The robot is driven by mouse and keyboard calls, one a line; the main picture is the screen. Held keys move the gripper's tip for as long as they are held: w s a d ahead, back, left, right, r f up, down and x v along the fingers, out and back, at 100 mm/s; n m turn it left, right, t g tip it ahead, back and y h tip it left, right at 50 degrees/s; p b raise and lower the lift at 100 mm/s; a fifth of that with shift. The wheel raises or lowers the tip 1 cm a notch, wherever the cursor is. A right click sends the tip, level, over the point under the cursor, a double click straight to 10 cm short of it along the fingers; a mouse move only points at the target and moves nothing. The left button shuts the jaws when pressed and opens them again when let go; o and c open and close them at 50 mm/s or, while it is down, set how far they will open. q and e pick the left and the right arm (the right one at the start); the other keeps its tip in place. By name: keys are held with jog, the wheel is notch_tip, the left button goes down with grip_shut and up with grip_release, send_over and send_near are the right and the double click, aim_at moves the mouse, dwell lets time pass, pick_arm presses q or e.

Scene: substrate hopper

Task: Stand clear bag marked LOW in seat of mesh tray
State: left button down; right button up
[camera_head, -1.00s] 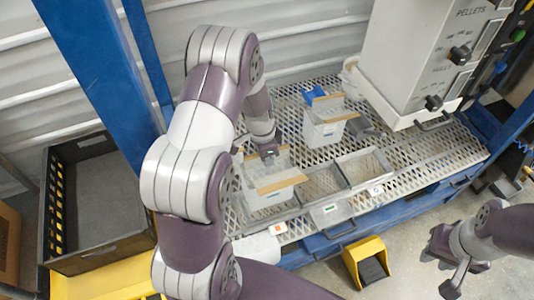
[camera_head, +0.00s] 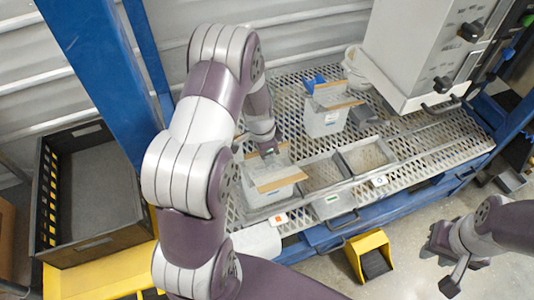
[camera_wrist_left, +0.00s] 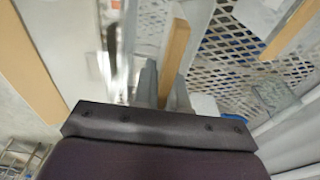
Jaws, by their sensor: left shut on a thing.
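A clear bag (camera_head: 268,194) with tan strips along its rim is at the left end of the row of tray seats. My left gripper (camera_head: 268,152) is shut on its rear rim; in the left wrist view its fingers (camera_wrist_left: 163,82) meet beside a tan strip (camera_wrist_left: 176,50). The bag looks upright, over or in the leftmost seat; I cannot tell whether its base touches. A second clear bag (camera_head: 322,124), with something blue at its top, stands on the mesh tray (camera_head: 410,140) behind. No LOW marking is readable. My right gripper (camera_head: 452,270) hangs at lower right, its fingers unclear.
Two grey seats, a middle one (camera_head: 322,172) and a right one (camera_head: 366,157), are empty beside the held bag. A grey hopper (camera_head: 425,50) overhangs the tray at the right. A yellow bin (camera_head: 368,245) stands on the floor in front. A black crate (camera_head: 95,195) is at left.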

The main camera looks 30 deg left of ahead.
pick_arm(q)
jog(key=shift+f+b, duration=0.55)
jog(key=shift+f, duration=0.1)
jog(key=shift+r, duration=0.1)
jog(key=c, duration=1.1)
grip_release()
jog(key=r, duration=0.4)
jog(key=s+r+p, duration=0.1)
jog(key=r, duration=0.3)
jog(key=a+r+p, duration=0.1)
jog(key=r, duration=0.3)
jog(key=shift+s+r, duration=0.15)
jog(key=shift+r, duration=0.15)
